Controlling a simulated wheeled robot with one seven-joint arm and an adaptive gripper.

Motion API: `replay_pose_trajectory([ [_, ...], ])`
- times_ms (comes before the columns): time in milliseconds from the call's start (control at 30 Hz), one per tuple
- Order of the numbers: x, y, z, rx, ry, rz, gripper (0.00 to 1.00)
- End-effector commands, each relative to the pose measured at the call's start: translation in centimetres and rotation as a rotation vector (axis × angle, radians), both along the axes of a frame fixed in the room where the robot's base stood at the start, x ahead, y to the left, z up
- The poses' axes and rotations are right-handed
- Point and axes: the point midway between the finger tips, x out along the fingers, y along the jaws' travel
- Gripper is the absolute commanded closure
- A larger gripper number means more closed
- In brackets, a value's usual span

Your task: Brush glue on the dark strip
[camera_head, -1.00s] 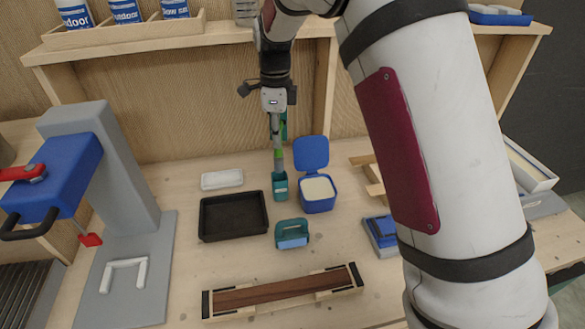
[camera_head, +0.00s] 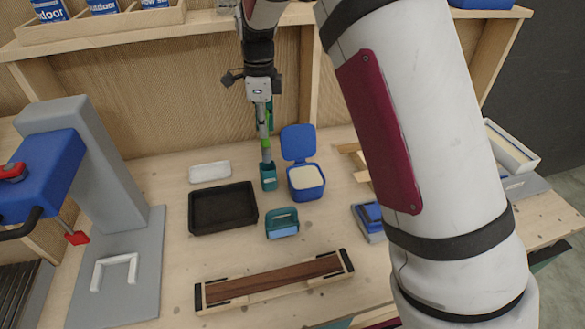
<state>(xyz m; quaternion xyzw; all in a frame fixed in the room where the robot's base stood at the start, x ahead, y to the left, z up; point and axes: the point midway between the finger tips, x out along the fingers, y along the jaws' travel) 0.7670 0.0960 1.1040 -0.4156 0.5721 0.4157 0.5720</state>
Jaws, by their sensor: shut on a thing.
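The dark strip (camera_head: 272,280) is a long brown wooden bar at the front of the bench. It lies slightly slanted in a pale wooden frame with black ends. My gripper (camera_head: 264,125) points down behind it, shut on a slim upright brush (camera_head: 265,145) with grey and green parts. The brush's lower end is at the teal cup (camera_head: 268,177); its bristles are hidden, and I cannot tell whether they touch the cup's inside. An open blue tub (camera_head: 307,194) of cream-coloured glue (camera_head: 307,178) stands just right of the cup, lid raised.
A black tray (camera_head: 223,227) and a white dish (camera_head: 210,171) lie left of the cup. A teal handled block (camera_head: 282,223) sits between tub and strip. A blue-and-grey press (camera_head: 85,185) stands at left. A shelf (camera_head: 150,28) overhangs the back.

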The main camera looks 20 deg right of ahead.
Motion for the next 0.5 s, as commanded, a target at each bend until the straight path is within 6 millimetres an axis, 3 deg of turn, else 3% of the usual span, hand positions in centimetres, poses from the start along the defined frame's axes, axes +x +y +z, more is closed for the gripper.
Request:
replay_pose_trajectory([
  [167, -0.2, -0.7, 0.2, 0.0, 0.0, -0.004, 1.0],
  [500, -3.0, -7.7, 1.6, 0.003, 0.001, -0.008, 1.0],
])
